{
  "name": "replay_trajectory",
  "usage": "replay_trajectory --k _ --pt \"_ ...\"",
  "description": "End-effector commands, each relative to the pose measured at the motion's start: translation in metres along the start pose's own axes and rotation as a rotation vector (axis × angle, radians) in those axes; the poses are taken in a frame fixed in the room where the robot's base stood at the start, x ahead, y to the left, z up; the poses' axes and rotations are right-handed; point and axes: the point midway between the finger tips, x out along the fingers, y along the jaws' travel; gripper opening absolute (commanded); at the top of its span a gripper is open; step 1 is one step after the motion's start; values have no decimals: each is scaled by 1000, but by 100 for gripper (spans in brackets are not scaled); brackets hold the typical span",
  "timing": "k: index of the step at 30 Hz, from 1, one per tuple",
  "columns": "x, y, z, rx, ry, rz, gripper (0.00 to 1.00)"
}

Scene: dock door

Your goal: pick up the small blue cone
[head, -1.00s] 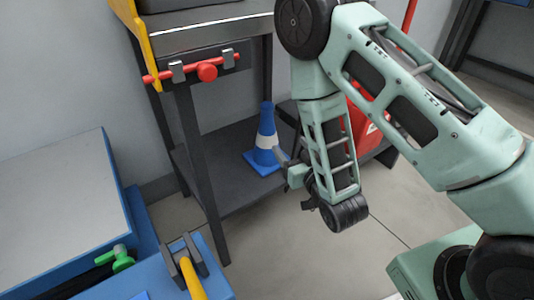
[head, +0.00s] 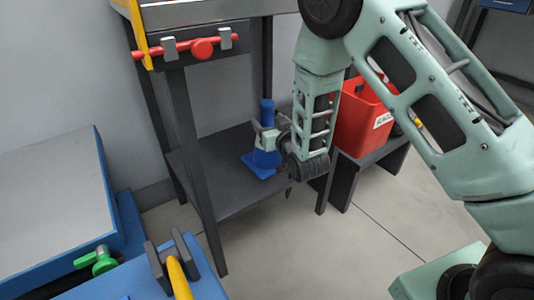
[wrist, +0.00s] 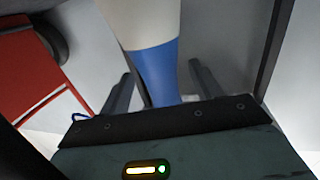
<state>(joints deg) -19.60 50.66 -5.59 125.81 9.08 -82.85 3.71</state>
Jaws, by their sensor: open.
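The small blue cone (head: 262,162) stands upright on the lower shelf of a dark metal stand in the head view. The fingers stand apart from the cone on both sides, with a gap to each. The cone's base is hidden in the wrist view.
The dark shelf (head: 225,188) has legs at its front corners. A red bin (head: 362,118) stands to the right. A red-handled bar (head: 202,48) is above on the stand. A blue box with a grey top (head: 50,200) is at the left. Open floor lies at front right.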

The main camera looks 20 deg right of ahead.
Motion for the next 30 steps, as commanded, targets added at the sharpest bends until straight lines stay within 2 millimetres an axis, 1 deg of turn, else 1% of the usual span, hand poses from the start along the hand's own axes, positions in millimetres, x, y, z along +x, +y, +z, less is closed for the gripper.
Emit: replay_trajectory --k 1,4,7,12,13,14,15,17,18,19,20,26,28,30 --pt "8 0 3 0 3 0 64" --pt "17 0 2 0 2 0 64" --pt "21 0 0 -1 1 1 64" --pt "21 0 0 0 0 1 64" --pt "21 0 0 0 0 1 61" --pt "20 0 0 0 0 1 53" --pt "20 0 0 0 0 1 42" --pt "20 0 0 0 0 1 25" --pt "20 0 0 0 0 1 14" --pt "20 0 0 0 0 1 6" --pt "20 0 0 0 -1 1 0" --pt "20 0 -1 0 1 1 0" --pt "20 0 -4 0 2 1 0" --pt "20 0 -12 1 2 1 0"
